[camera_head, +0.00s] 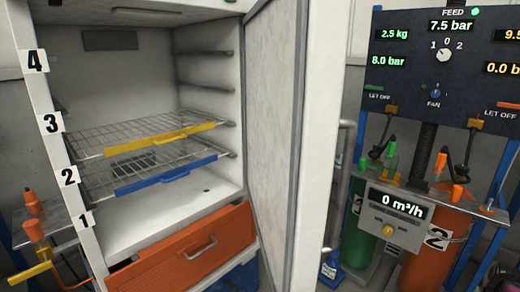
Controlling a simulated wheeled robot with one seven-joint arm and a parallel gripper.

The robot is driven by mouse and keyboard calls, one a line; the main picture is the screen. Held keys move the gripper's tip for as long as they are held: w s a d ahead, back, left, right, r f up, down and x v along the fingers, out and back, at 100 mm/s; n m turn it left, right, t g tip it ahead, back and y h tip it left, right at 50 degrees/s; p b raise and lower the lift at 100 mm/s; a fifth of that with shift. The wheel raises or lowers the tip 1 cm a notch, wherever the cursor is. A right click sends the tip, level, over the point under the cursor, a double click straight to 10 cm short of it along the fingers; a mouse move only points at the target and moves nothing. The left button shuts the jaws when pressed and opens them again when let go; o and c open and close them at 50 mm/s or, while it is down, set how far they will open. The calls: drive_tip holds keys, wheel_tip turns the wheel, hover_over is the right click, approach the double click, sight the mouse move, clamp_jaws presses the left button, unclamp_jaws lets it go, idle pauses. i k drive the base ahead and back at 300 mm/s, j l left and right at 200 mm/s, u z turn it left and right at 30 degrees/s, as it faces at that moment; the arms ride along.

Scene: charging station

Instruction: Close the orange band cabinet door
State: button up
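The white cabinet (55,110) stands open at the left and centre, with shelf labels 1 to 4 on its left post. Its door (279,140) is swung wide open on the right side, with its grey-white inner face and white edge (322,130) showing. No orange band shows on the door, and its outer face is hidden. An orange drawer front (185,251) with a metal handle sits at the bottom of the cabinet. My gripper is not in view.
Inside are wire racks with a yellow front bar (160,139) and a blue one (167,174). Right of the door stand a dark control panel (445,60), a flow meter (396,213), and green and orange cylinders (440,250). Orange and yellow fittings (35,230) stand at the far left.

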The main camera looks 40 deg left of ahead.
sight(294, 52)
drive_tip(key=l+u, duration=0.1)
drive_tip(key=u, duration=2.3)
drive_tip(key=i+l, duration=0.05)
drive_tip(key=l, duration=0.05)
